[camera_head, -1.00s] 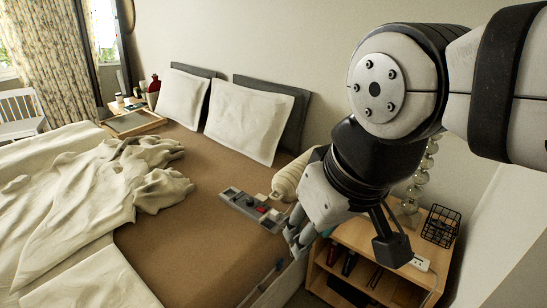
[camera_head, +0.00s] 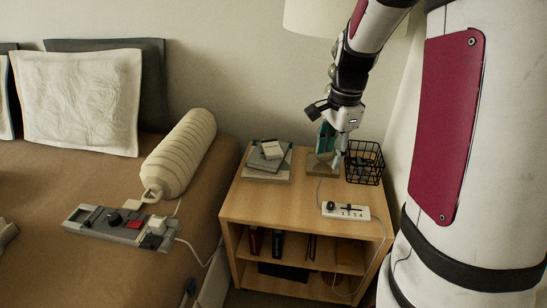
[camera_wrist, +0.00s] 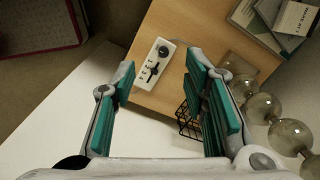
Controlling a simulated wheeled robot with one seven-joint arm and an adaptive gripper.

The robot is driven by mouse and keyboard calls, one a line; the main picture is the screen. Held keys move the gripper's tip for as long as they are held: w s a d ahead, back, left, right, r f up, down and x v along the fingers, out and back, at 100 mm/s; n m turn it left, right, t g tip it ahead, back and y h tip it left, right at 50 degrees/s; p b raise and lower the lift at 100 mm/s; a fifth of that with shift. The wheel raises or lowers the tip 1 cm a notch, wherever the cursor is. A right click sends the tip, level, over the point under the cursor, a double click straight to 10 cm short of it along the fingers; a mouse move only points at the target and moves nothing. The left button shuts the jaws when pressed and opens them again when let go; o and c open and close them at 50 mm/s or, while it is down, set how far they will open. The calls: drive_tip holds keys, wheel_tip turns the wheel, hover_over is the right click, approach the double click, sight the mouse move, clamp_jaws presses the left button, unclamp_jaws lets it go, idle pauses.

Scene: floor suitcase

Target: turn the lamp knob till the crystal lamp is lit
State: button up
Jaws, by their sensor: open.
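The crystal lamp shows its pale shade (camera_head: 320,15) at the top of the head view, behind my arm. Its clear glass balls (camera_wrist: 262,107) show at the right of the wrist view. The shade shows no glow. A white control box (camera_head: 359,213) lies on the front right of the nightstand. It carries a black round knob (camera_head: 331,206) and a slider; the knob also shows in the wrist view (camera_wrist: 163,51). My gripper (camera_head: 333,152) is open and empty, above the back of the nightstand. In the wrist view the box lies beyond and between its teal-padded fingers (camera_wrist: 161,68).
The wooden nightstand (camera_head: 285,209) also holds a stack of books (camera_head: 267,162) at left and a black wire basket (camera_head: 365,163) close to my gripper. Its front middle top is clear. A grey switch panel (camera_head: 90,226) and a ribbed bolster (camera_head: 182,150) lie on the bed.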

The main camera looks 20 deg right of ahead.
sight(331, 204)
drive_tip(key=d+f+m+b, duration=0.1)
drive_tip(key=f+b, duration=0.1)
drive_tip(key=f, duration=0.5)
drive_tip(key=w+d+f+m+b, duration=0.1)
drive_tip(key=d+f+b, duration=0.1)
drive_tip(key=f, duration=0.5)
drive_tip(key=w+d+f+m+b, duration=0.1)
drive_tip(key=d+f+b, duration=0.1)
drive_tip(key=f, duration=0.6)
drive_tip(key=shift+g+b, duration=0.4)
drive_tip(key=shift+b, duration=0.35)
clamp_jaws()
